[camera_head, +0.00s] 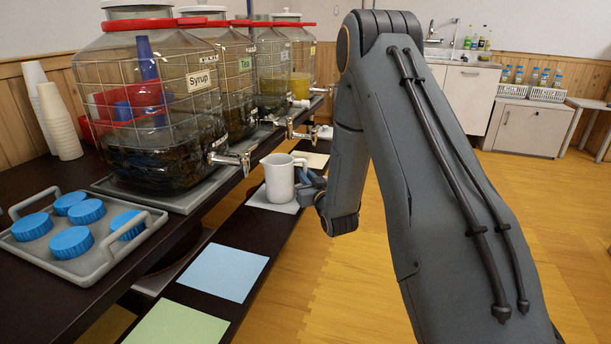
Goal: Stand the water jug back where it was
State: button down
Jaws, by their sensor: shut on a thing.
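The water jug (279,180) is a white, upright jug with a handle on its right side. It is at the lower shelf, over a pale mat (258,198), below the taps of the jars. My gripper (303,179) reaches in from the right and is shut on the jug at its handle side. The fingertips are partly hidden by the jug and my wrist. I cannot tell whether the jug's base touches the mat or hangs just above it.
Large tapped jars stand in a row, the nearest labelled Syrup (173,100), then Tea (228,90). A blue mat (225,272), a green mat (178,325) and a cream mat (313,160) lie bare on the lower shelf. A tray (100,263) holds several blue lids.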

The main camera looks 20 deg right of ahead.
dwell(0.3)
jog(key=c, duration=1.7)
grip_release()
jog(key=shift+f, duration=0.1)
jog(key=shift+s, duration=0.15)
jog(key=s+p, duration=0.3)
jog(key=s, duration=0.4)
jog(key=shift+s+d, duration=0.15)
jog(key=shift+s, duration=0.2)
jog(key=shift+s, duration=0.1)
jog(key=s, duration=0.7)
jog(key=shift+s+p, duration=0.3)
jog(key=shift+s, duration=0.05)
